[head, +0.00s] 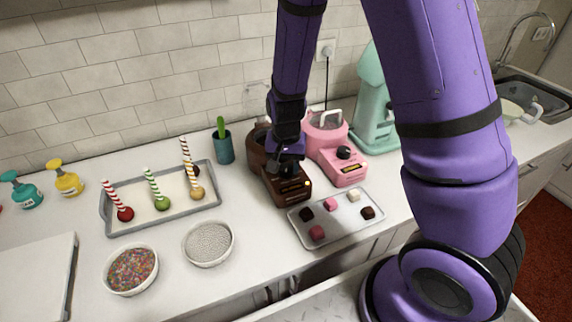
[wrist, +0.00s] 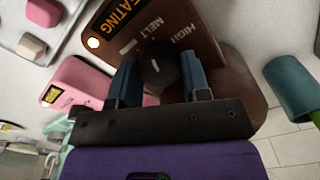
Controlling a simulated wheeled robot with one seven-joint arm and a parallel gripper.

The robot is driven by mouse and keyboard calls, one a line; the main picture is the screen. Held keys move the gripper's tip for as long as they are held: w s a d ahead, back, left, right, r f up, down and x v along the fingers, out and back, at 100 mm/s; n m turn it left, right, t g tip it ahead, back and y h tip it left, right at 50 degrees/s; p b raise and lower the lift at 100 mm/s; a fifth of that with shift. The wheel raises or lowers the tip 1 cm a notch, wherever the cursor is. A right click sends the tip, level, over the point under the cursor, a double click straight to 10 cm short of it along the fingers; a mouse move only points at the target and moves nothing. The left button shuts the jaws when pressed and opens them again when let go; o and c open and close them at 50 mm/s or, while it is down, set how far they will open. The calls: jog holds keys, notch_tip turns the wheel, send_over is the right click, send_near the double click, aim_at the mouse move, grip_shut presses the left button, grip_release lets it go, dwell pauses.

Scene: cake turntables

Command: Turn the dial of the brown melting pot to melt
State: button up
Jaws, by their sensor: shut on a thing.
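The brown melting pot (head: 289,187) stands on the counter, largely covered by my arm in the head view. In the wrist view its brown front panel (wrist: 200,50) shows the words MELT and HIGH, a label ending in EATING, and a small orange light. The black dial (wrist: 158,70) has a short white mark. My gripper (wrist: 160,80) has its blue fingers on either side of the dial and is shut on it. In the head view my gripper (head: 287,164) is at the pot's front. Which setting the dial's mark points to is hard to tell.
A pink melting pot (head: 345,168) stands close on the right, with a mint-green machine (head: 372,115) behind it. A tray of sweets (head: 322,234) lies in front. A teal cup (head: 223,147) is left of the brown pot; bowls and a tray of coloured sticks are farther left.

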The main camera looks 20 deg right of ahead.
aim_at(286, 167)
jog(key=shift+m, duration=0.4)
jog(key=o, duration=0.9)
jog(key=shift+o, duration=0.2)
jog(key=shift+r, duration=0.1)
notch_tip(286, 167, up, 11)
dwell(0.4)
